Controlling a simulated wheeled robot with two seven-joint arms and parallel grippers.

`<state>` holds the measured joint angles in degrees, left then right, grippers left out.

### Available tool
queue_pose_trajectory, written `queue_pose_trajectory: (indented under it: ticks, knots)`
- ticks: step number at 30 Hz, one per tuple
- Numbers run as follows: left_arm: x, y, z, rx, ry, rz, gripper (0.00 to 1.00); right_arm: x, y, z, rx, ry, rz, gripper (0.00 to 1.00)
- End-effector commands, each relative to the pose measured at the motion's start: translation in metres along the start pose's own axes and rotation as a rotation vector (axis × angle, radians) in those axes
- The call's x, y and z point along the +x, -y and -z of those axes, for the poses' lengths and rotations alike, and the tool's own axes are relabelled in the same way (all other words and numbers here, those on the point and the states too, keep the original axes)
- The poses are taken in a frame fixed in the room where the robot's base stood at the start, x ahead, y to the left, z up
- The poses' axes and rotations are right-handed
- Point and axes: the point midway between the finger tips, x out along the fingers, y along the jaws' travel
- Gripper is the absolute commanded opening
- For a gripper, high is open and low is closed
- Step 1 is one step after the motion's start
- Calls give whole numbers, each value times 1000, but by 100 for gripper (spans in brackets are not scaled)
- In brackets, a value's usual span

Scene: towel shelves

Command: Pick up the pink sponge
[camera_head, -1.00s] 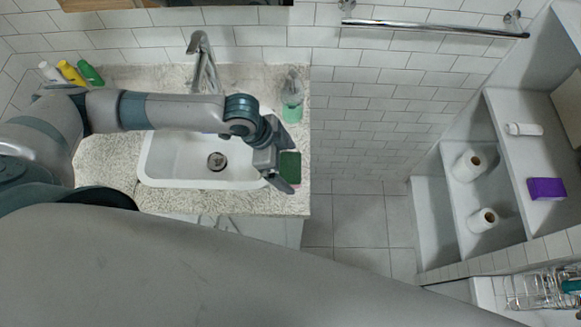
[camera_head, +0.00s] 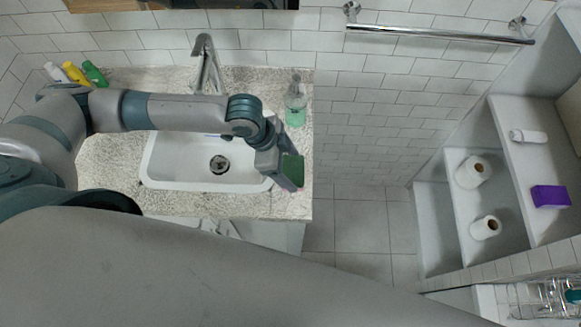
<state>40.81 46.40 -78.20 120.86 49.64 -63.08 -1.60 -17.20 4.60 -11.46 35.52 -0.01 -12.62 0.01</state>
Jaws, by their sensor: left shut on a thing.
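The sponge (camera_head: 293,168) is at the right end of the sink counter. It shows a dark green face, with a thin pink edge on its right side. My left gripper (camera_head: 289,171) comes in over the sink from the left and is shut on the sponge. Its fingers hide part of the sponge, and I cannot tell whether the sponge is clear of the counter. My right gripper is not in view.
The white sink (camera_head: 185,165) and faucet (camera_head: 205,62) are left of the gripper. A clear green soap bottle (camera_head: 296,102) stands just behind it. Shelves on the right hold two paper rolls and a purple box (camera_head: 550,196). Floor lies right of the counter.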

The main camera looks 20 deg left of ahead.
Motion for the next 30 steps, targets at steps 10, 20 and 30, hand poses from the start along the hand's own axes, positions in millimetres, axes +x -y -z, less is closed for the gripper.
queue_pose_trajectory:
  ticks: [10, 20, 30]
  knots:
    - [-37, -14, 13, 4, -3, 0, 53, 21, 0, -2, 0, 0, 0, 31]
    - [-67, -60, 14, 4, -3, 0, 53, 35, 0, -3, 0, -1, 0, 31]
    - [-92, -88, 17, 1, 0, -1, 53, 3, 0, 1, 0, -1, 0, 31]
